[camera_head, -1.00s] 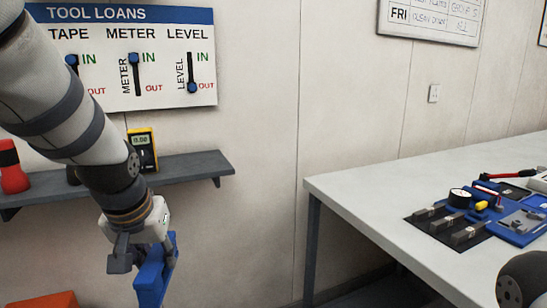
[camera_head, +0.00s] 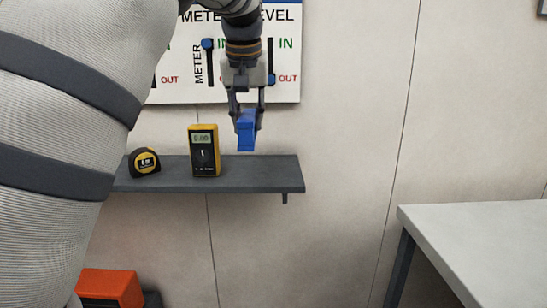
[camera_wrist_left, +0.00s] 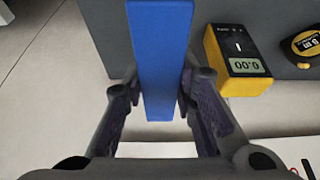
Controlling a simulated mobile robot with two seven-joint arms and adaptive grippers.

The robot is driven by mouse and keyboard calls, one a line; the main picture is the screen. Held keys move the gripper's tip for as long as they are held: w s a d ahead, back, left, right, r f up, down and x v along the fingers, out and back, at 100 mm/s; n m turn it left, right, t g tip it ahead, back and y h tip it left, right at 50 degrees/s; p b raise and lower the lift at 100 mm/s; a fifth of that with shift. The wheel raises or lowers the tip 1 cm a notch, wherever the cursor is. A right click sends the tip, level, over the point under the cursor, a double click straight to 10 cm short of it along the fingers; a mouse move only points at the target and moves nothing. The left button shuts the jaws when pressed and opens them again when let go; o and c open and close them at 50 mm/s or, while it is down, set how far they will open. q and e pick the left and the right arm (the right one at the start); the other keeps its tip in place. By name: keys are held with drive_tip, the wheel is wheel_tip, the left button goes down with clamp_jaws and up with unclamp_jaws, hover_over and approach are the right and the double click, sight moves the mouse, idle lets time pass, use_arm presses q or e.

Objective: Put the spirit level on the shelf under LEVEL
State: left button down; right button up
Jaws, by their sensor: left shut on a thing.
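My left gripper (camera_head: 247,118) is shut on the blue spirit level (camera_head: 245,136) and holds it above the right part of the dark grey shelf (camera_head: 272,177). In the left wrist view the spirit level (camera_wrist_left: 160,45) is a long blue bar between the fingers (camera_wrist_left: 160,95), over the shelf. The tool loans board (camera_head: 288,60) hangs above the shelf. Its LEVEL label is partly covered by my arm. The LEVEL slider knob (camera_head: 271,79) is down by OUT. My right gripper is not in view.
The yellow meter (camera_head: 204,152) stands on the shelf left of the spirit level, with the tape measure (camera_head: 144,161) farther left. The shelf's right part is clear. A white table (camera_head: 480,230) is at the right. An orange object (camera_head: 110,287) is low at the left.

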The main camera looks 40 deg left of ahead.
use_arm(q)
drive_tip(key=w+f+b, duration=0.1)
drive_tip(key=w+f, duration=0.5)
drive_tip(key=shift+w+f, duration=0.3)
drive_tip(key=shift+w, duration=0.1)
drive_tip(key=f, duration=0.3)
drive_tip(key=shift+w+f, duration=0.1)
drive_tip(key=shift+w, duration=0.2)
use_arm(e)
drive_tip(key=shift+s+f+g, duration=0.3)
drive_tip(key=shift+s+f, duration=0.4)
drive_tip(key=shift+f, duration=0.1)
use_arm(q)
drive_tip(key=shift+f, duration=0.1)
drive_tip(key=c, duration=1.3)
unclamp_jaws()
drive_tip(key=shift+f, duration=0.15)
drive_tip(key=v, duration=1.2)
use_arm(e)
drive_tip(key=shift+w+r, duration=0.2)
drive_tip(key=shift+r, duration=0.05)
